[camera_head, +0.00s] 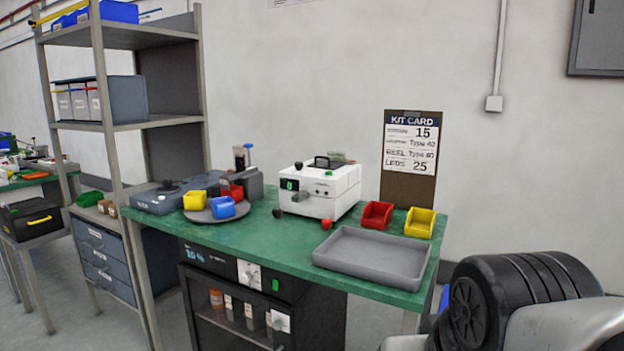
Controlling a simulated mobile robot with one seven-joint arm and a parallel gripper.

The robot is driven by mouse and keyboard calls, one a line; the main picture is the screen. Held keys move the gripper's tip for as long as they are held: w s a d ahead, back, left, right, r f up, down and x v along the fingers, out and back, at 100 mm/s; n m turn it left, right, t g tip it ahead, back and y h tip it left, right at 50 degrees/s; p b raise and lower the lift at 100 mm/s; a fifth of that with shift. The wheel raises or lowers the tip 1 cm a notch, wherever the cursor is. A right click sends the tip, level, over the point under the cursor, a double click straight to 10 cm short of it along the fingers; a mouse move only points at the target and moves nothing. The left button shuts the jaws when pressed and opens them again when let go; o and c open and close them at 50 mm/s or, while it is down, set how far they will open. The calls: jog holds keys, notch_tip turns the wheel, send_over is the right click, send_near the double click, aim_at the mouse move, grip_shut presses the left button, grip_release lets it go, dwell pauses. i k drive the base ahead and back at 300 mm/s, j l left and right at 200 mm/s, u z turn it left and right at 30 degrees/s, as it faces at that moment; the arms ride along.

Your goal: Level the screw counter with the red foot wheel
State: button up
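The screw counter is a white box (335,192) with a black handle on top, standing on the green bench top. Its front has a small green display (289,185) and dark controls. The red foot wheel (327,223) shows at its lower front right corner. A dark foot (277,212) shows at the front left corner. Whether the box is tilted is too small to tell. My gripper is not in view; parts of my own arm fill the bottom right corner.
A grey tray (340,258) lies at the bench's front right. Red (377,215) and yellow (420,222) bins stand behind it. A round turntable (208,214) with coloured bins is left of the counter. A kit card (411,150) stands behind. Bench in front of the counter is clear.

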aim_at(326, 224)
jog(key=i+u, duration=0.5)
jog(key=k, duration=0.3)
jog(key=i+j+z, duration=0.25)
jog(key=i+j, duration=0.9)
